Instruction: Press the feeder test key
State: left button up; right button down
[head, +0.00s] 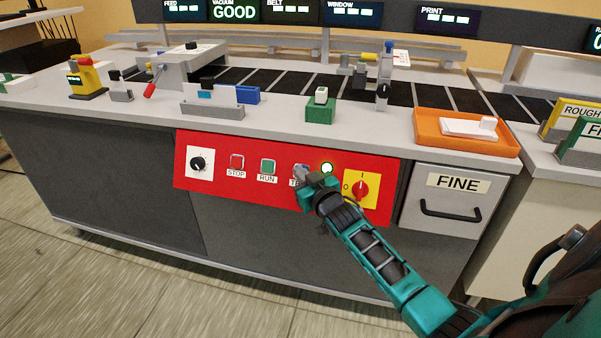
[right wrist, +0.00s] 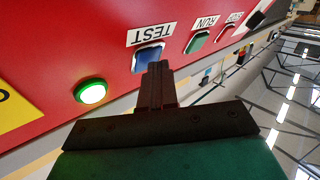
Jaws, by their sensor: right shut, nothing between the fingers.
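The blue test key (right wrist: 146,57) sits on the red panel (head: 220,188) beside a label reading TEST. In the head view the key (head: 300,171) is partly hidden by my right gripper (head: 308,181). My right gripper is shut and empty, and its fingertips (right wrist: 158,66) overlap the lower edge of the key in the right wrist view. I cannot tell whether they touch it. My left gripper is not in view.
An orange tray (head: 425,134) stands above.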

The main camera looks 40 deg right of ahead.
jog(key=shift+s+a+r+p, duration=0.35)
jog(key=shift+s+a+p, duration=0.2)
jog(key=shift+p, duration=0.35)
jog(key=s+a+r+p, duration=0.1)
jog(key=p, duration=0.1)
jog(key=s+a+r+p, duration=0.1)
jog(key=a+p, duration=0.1)
jog(key=shift+s+a+r+p, duration=0.2)
jog(key=shift+s+p, duration=0.1)
jog(key=shift+s, duration=0.1)
dwell(0.5)
